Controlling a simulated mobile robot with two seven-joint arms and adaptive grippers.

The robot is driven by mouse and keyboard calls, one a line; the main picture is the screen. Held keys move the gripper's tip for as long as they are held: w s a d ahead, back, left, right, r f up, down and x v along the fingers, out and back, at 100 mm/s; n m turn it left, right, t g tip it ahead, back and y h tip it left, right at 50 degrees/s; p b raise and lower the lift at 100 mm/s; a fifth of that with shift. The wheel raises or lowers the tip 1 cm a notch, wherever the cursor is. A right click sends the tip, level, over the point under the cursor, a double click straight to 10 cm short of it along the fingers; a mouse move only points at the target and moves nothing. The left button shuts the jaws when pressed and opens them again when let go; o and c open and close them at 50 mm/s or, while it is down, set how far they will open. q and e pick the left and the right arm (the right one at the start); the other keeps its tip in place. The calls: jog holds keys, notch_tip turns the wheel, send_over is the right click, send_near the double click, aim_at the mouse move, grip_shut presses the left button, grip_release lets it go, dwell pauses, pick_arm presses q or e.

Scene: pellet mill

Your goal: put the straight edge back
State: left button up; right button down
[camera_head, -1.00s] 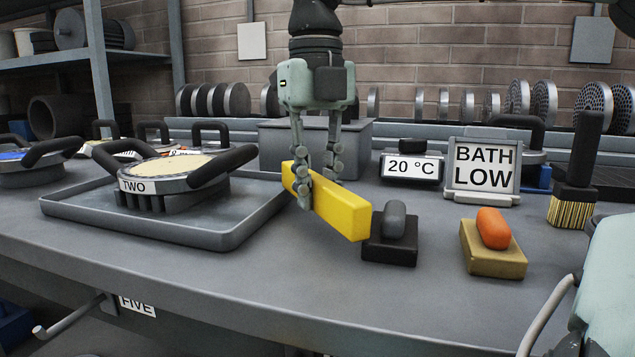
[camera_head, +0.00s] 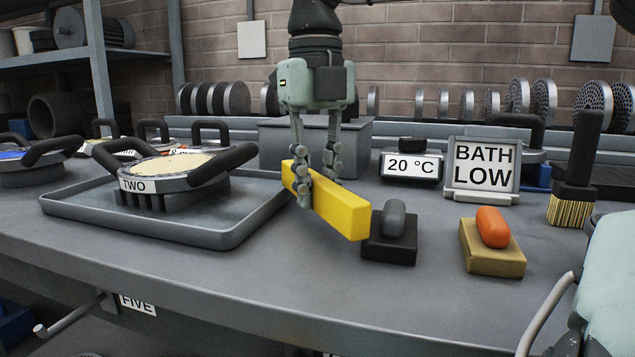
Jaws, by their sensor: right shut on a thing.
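The straight edge is a yellow bar (camera_head: 340,212) in the middle of the head view, slanting from back left to front right. My right gripper (camera_head: 318,190) reaches down from above and is shut on the bar near its far left end. The bar's front end lies close to a black block with a grey handle (camera_head: 390,250); I cannot tell whether it touches the block or the bench. My left gripper is not in view.
A grey tray (camera_head: 225,237) holding a sieve marked TWO (camera_head: 165,185) is left of the bar. A grey box (camera_head: 283,150) stands behind. A tan block with an orange handle (camera_head: 492,255), a 20 °C sign (camera_head: 410,168) and a BATH LOW sign (camera_head: 484,168) are right. The bench's front strip (camera_head: 300,275) is clear.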

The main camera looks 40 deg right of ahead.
jog(key=shift+r, duration=0.15)
jog(key=shift+c, duration=0.5)
grip_release()
dwell(0.4)
jog(key=shift+r+p, duration=0.15)
jog(key=shift+p, duration=0.2)
jog(key=shift+r+p, duration=0.55)
jog(key=shift+r, duration=0.5)
jog(key=shift+w+r, duration=0.15)
jog(key=shift+r, duration=3.2)
jog(key=shift+f, duration=0.15)
jog(key=shift+f, duration=2.65)
